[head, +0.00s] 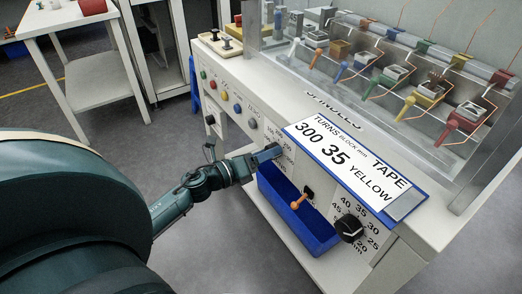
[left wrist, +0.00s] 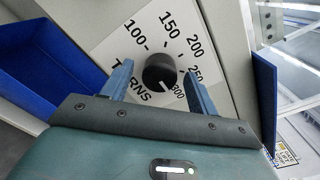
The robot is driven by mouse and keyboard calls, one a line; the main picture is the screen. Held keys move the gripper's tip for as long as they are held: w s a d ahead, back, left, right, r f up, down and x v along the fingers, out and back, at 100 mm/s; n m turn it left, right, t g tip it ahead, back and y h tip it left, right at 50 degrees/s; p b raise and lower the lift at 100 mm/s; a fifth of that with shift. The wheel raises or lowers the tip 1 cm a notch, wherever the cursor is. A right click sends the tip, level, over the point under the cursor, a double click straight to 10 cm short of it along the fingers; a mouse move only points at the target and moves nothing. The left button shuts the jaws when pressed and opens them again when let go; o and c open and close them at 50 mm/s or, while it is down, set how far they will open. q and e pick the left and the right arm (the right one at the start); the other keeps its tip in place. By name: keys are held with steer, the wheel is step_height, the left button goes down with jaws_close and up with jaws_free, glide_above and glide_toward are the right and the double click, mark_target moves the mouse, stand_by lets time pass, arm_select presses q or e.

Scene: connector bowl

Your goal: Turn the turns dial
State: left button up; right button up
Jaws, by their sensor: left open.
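The turns dial (left wrist: 160,72) is a round black knob on a white plate (left wrist: 110,50) printed TURNS, 100, 150, 200, 250 and 300. My left gripper (left wrist: 157,74) is open, with one blue finger on each side of the dial. I cannot tell if the fingers touch it. In the head view, my left gripper (head: 268,154) is at the bench front and hides the dial. A sign (head: 345,165) above reads turns 300, block mm 35, tape yellow. My right gripper is not in view.
A second black dial (head: 349,228) is to the right. Several coloured levers stand behind a clear guard on the bench (head: 240,75).

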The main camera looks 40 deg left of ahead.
arm_select(q)
steer(key=v, duration=1.3)
